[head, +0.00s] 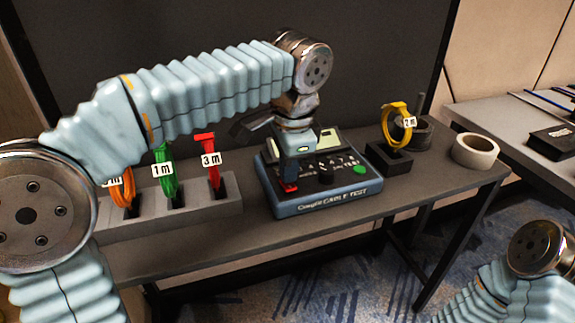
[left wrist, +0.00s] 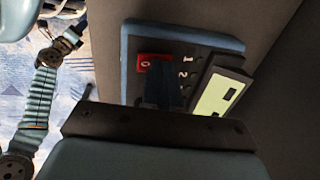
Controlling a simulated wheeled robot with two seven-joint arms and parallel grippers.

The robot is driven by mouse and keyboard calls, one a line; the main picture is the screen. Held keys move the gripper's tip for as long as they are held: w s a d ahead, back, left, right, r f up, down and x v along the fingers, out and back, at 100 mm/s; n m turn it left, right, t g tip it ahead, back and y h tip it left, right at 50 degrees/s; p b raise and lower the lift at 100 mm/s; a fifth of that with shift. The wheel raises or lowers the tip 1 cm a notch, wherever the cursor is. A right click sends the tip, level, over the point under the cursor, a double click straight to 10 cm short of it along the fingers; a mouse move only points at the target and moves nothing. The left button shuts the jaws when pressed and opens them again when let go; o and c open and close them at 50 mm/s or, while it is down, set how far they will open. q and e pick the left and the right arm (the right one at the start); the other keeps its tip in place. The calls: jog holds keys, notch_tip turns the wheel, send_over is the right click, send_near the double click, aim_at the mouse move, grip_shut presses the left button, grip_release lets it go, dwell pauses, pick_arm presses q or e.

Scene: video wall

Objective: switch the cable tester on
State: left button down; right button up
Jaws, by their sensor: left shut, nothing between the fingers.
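The cable tester (head: 320,207) is a blue-edged box with a dark top, near the middle of the table. Its red switch (head: 291,188) is at the left front of the top; in the left wrist view the red switch (left wrist: 146,62) shows a white "0". A black knob (head: 326,177) and a green button (head: 359,169) are to its right. My left gripper (head: 290,179) is shut and empty, pointing down right at the red switch; its dark fingers (left wrist: 162,85) partly cover the switch in the wrist view. I cannot tell whether they touch. My right gripper is out of view.
A grey rack (head: 225,212) at left holds orange, green and red cables tagged with lengths. A black holder (head: 390,163) with a yellow cable (head: 394,120) and a white tape roll (head: 474,150) are at right. The table front is clear.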

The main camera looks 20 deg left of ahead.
pick_arm(q)
notch_tip(320, 180, up, 4)
jog(key=p, duration=0.4)
jog(key=shift+w+a+r, duration=0.1)
jog(key=shift+a+r, duration=0.05)
jog(key=shift+r, duration=0.05)
jog(key=shift+w+r+b, duration=0.3)
jog(key=shift+w+r, duration=0.1)
jog(key=shift+r, duration=0.1)
notch_tip(320, 180, up, 8)
jog(key=shift+w+a+r, duration=0.2)
jog(key=shift+w+a, duration=0.2)
jog(key=shift+a, duration=0.05)
